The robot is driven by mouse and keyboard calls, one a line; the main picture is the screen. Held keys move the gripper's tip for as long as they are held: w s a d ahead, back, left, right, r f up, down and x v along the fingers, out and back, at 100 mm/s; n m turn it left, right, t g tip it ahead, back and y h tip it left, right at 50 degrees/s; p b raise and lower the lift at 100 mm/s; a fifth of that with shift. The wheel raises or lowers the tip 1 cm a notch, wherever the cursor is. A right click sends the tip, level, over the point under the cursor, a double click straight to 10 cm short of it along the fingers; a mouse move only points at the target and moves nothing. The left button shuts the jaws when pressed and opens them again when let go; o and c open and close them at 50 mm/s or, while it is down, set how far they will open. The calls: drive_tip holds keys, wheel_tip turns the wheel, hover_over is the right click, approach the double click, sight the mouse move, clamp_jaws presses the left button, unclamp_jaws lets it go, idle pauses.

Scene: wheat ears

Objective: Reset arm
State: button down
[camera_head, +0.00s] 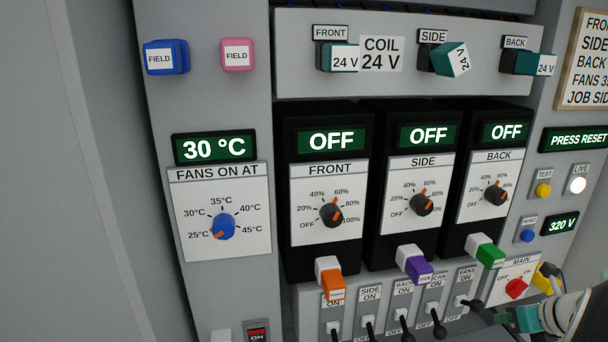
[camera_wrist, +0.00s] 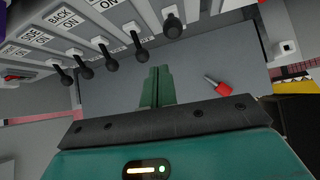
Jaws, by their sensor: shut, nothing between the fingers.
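My gripper (camera_wrist: 158,75) shows in the wrist view with its two green fingers together, shut and empty. It is over a grey surface, below the row of black-knobbed levers (camera_wrist: 140,55), and I see no contact. In the head view my gripper (camera_head: 500,318) is at the lower right, near the levers and below the red MAIN knob (camera_head: 516,289); the fingertips are hard to make out there. The blue RESET button (camera_head: 527,236) sits on the right panel, above and apart from my gripper. A display (camera_head: 577,140) above it reads PRESS RESET.
Three black units read OFF, with dials for FRONT (camera_head: 331,215), SIDE (camera_head: 422,204) and BACK (camera_head: 495,193). Orange (camera_head: 333,287), purple (camera_head: 418,270) and green (camera_head: 490,256) plugs stick out under them. A small red-ended piece (camera_wrist: 218,87) lies beside my fingers in the wrist view.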

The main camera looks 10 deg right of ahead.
drive_tip(key=w+a+r+n+g+y, duration=0.15)
drive_tip(key=a+r+n, duration=0.25)
drive_tip(key=a+n, duration=0.8)
drive_tip(key=s+a+r+n+h, duration=0.1)
drive_tip(key=s+a+n, duration=0.2)
drive_tip(key=a+n, duration=0.4)
drive_tip(key=s+a+r+n+g+h, duration=0.1)
drive_tip(key=s+a+r+n, duration=0.1)
drive_tip(key=a+n, duration=0.6)
drive_tip(key=s+a+r+n+h, duration=0.1)
drive_tip(key=s+a+n, duration=0.4)
drive_tip(key=a+n, duration=0.3)
drive_tip(key=shift+r+n, duration=0.2)
drive_tip(key=shift+n, duration=0.5)
drive_tip(key=shift+s+a, duration=0.1)
